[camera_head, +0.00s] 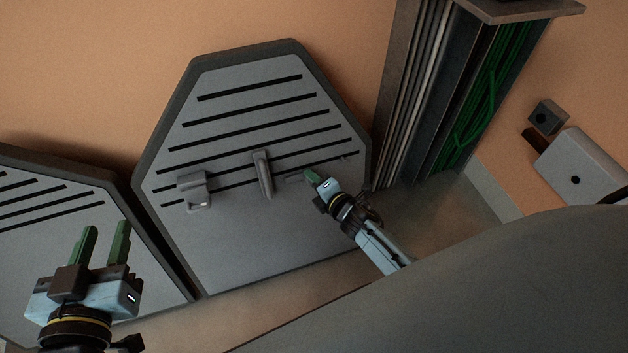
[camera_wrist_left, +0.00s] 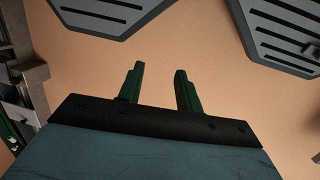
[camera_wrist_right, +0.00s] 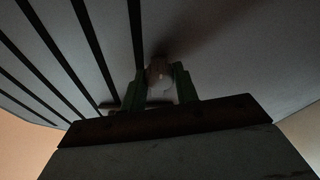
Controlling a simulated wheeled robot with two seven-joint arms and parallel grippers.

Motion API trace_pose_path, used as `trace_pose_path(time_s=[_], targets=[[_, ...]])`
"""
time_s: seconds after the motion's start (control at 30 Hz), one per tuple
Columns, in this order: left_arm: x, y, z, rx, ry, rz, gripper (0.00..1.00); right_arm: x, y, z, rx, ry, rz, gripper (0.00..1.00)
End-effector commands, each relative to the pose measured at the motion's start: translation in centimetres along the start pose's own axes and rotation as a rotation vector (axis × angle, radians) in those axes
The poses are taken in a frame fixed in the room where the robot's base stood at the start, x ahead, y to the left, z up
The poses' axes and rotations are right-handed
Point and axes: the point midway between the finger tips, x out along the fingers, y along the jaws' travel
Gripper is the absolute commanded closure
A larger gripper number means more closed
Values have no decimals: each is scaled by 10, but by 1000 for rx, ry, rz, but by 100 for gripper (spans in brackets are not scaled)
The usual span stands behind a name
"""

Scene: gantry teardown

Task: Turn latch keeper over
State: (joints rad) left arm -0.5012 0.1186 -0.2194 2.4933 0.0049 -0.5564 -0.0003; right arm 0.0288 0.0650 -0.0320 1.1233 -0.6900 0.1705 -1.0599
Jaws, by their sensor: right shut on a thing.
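A slotted grey panel (camera_head: 255,240) leans against the orange wall. My right gripper (camera_head: 311,177) is at the panel's right side, below the slots. In the right wrist view, its green fingers are shut on a small pale rounded piece (camera_wrist_right: 159,72) on the panel face, which seems to be the latch keeper. The fingers hide that piece in the head view, and the dim light blurs its shape and which way it faces. My left gripper (camera_head: 105,230) is open and empty in front of the left panel; its spread fingers also show in the left wrist view (camera_wrist_left: 158,78).
An upright handle (camera_head: 263,175) and a grey bracket (camera_head: 193,190) stand on the panel left of my right gripper. A second slotted panel (camera_head: 145,272) is at the left. A column with green cables (camera_head: 480,100) and a pale box (camera_head: 585,170) are at the right.

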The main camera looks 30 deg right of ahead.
Motion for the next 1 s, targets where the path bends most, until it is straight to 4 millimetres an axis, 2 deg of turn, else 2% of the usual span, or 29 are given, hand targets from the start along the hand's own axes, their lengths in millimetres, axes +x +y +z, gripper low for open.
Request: trace_pose_path(time_s=[0.37, 0.4, 0.53, 0.9, 1.0], targets=[[0, 0, 1, 0, -4, -1, 65, 0, -1, 0, -8, -1, -3, 100], [0, 0, 1, 0, -4, -1, 65, 0, -1, 0, -8, -1, -3, 65], [0, 0, 1, 0, -4, -1, 65, 0, -1, 0, -7, 0, -3, 48], [0, 0, 1, 0, -12, -1, 65, -2, 0, 0, -4, 0, -2, 48], [-3, -2, 12, 0, -78, -5, 65, -8, 0, 0, -4, 0, -3, 48]])
